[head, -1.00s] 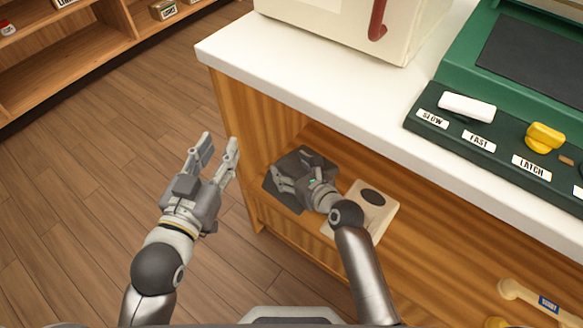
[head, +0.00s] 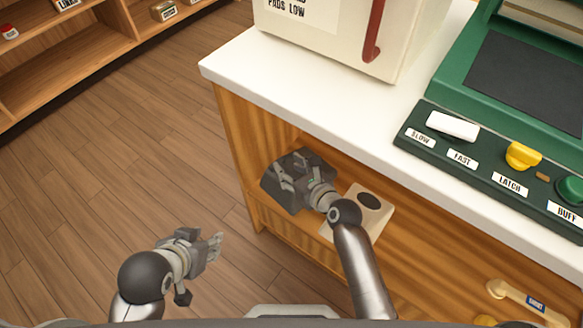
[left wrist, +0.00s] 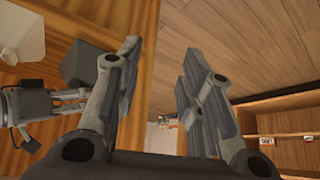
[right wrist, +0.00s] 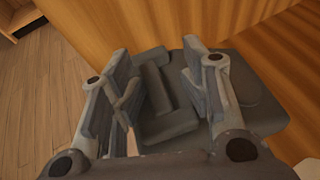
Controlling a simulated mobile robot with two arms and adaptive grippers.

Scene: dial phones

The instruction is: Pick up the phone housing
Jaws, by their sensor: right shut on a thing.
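A dark grey phone housing (head: 309,160) sits in the open wooden shelf below the counter. My right gripper (head: 284,178) is over it, with its fingers shut on a raised part of it. In the right wrist view the housing (right wrist: 250,90) shows a raised block between the two fingers (right wrist: 160,92). Its underside is hidden, so I cannot tell whether it rests on the shelf. The left wrist view shows part of the housing (left wrist: 82,62) beside the right gripper. My left gripper (head: 216,245) is open and empty, low in front of the cabinet; its fingers (left wrist: 160,85) stand apart.
A cream housing with a dark oval (head: 370,201) lies close right of the grey one. A cream handset (head: 518,297) lies farther right. The white counter (head: 250,65) overhangs the shelf, with a green machine (head: 460,80) on top. The floor at left is clear.

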